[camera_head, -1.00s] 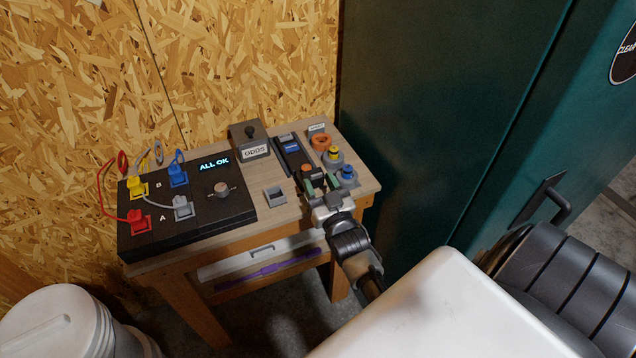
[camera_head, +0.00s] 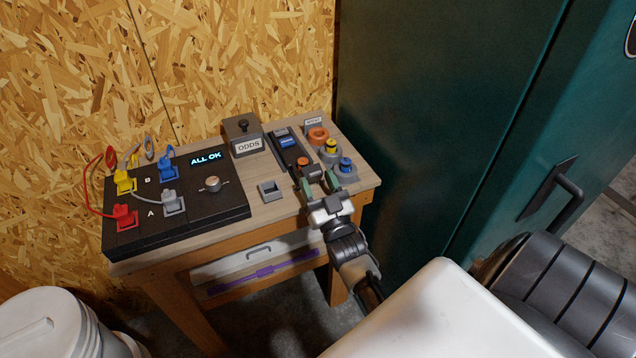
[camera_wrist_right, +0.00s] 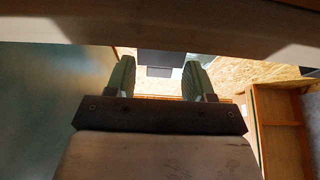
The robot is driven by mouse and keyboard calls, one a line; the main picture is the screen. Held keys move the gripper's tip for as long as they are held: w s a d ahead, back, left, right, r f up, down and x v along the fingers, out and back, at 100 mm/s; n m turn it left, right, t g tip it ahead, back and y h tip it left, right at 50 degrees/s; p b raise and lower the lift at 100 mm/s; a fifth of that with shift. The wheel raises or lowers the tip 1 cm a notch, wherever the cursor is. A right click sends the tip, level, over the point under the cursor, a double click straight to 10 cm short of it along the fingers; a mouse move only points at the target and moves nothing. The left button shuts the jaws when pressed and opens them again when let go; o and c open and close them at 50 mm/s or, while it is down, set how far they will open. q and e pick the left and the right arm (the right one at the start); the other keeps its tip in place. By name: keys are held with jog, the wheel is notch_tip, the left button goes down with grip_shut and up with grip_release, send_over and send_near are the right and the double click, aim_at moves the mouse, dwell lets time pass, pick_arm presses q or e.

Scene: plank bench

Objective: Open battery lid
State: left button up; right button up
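A long dark device (camera_head: 282,136) with a blue label lies at the back right of the bench, and an orange knob (camera_head: 303,161) shows at its near end. No part is clearly marked as a battery lid; this device may carry it. My right gripper (camera_head: 322,178) is open, its green-padded fingers apart just in front of the orange knob. I cannot tell whether they touch anything. In the right wrist view the open fingers (camera_wrist_right: 157,78) show with a dark block (camera_wrist_right: 160,71) beyond them. My left gripper is not in view.
A green cabinet (camera_head: 430,110) stands right.

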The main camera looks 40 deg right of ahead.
jog(key=b+v, duration=0.2)
jog(key=v, duration=0.8)
jog(key=shift+s, duration=0.4)
jog(key=shift+f, duration=0.1)
jog(key=s+a+f+n+g+y, duration=0.1)
jog(key=s+a+f+g+y, duration=0.15)
jog(key=f, duration=0.75)
jog(key=s+a+f+n+g+y, duration=0.1)
jog(key=a+f+g, duration=0.25)
jog(key=f, duration=0.65)
jog(key=s+a+f+g+y, duration=0.2)
jog(key=f+g, duration=0.2)
jog(key=f, duration=0.6)
jog(key=s+f+n+g, duration=0.1)
jog(key=s+f+g, duration=0.2)
jog(key=s+f, duration=0.2)
jog(key=s+f+n+g, duration=0.1)
jog(key=s+f+g, duration=0.3)
jog(key=s, duration=0.8)
jog(key=s+a+f+n+g, duration=0.1)
jog(key=s+f+g, duration=0.3)
jog(key=s+f, duration=0.4)
jog(key=shift+s, duration=0.75)
